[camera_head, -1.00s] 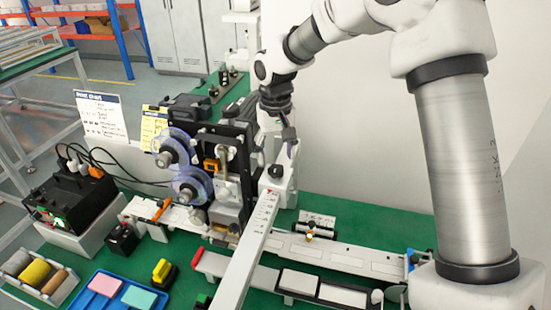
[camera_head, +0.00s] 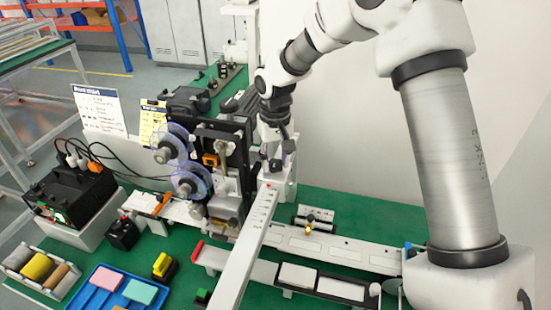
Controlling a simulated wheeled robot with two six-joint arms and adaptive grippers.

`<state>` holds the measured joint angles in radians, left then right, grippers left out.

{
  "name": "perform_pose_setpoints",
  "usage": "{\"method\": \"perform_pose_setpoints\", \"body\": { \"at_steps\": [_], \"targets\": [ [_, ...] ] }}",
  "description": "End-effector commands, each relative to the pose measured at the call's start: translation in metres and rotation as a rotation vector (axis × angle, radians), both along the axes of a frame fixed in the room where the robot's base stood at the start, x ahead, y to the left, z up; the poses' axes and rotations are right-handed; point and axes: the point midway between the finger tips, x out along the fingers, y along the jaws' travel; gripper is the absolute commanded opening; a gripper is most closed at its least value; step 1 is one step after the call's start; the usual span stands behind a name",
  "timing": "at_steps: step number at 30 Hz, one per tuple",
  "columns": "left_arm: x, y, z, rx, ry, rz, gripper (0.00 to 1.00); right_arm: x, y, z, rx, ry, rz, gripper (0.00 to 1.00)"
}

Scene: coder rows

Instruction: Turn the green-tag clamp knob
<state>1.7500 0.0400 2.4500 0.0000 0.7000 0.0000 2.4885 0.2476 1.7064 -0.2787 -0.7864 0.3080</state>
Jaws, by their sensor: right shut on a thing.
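My right gripper (camera_head: 277,158) points down over the white block (camera_head: 283,188) at the far end of the long white ruled bar. It is shut on the small black knob (camera_head: 275,166) on top of that block. The fingers hide much of the knob, and I cannot make out a green tag on it. My left gripper is not in view.
A coder machine with clear reels (camera_head: 190,182) stands just left of the gripper. The white ruled bar (camera_head: 245,248) runs towards me. A blue tray (camera_head: 112,290), a yellow-black block (camera_head: 163,266) and a black power box (camera_head: 70,197) are at left. Green table shows at right.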

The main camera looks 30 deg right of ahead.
Motion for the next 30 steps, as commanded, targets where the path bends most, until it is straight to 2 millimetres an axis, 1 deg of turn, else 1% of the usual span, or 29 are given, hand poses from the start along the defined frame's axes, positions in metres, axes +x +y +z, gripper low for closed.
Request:
{"method": "perform_pose_setpoints", "body": {
  "at_steps": [5, 11, 21, 30],
  "targets": [
    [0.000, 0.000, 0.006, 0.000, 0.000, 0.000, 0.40, 0.000, 0.000, 0.000, 0.000, 0.001, 0.051, 0.05],
    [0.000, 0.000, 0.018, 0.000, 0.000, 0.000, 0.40, -0.001, 0.000, 0.001, 0.000, 0.003, 0.170, 0.05],
    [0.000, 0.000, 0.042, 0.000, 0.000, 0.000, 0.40, -0.001, 0.000, 0.001, 0.001, 0.004, 0.475, 0.05],
    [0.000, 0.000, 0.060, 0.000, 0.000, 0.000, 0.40, -0.001, 0.001, 0.000, 0.001, 0.004, 0.760, 0.05]
  ]
}}
